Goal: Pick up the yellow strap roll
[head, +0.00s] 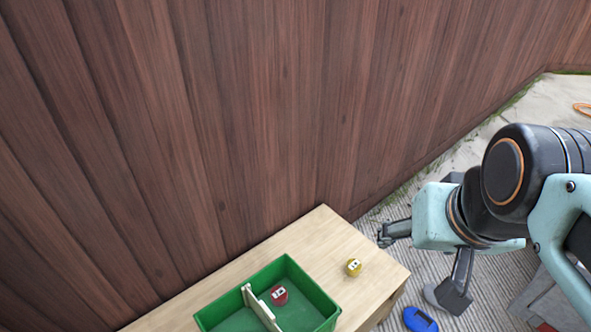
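The yellow strap roll (354,267) is a small yellow roll with a pale marked patch. It sits on the light wooden table top (330,240), just right of the green box and near the table's right end. My gripper (410,266) is open and empty, with its two fingers spread wide. In the picture it is to the right of the yellow roll, past the table's right edge and apart from the roll. Its exact height above the table cannot be told.
A green box (290,262) with a pale divider (260,308) stands on the table. A red roll (279,295) lies in its right compartment. A tall brown wooden fence (250,110) runs behind the table. A blue object (420,319) is at lower right, below the table edge.

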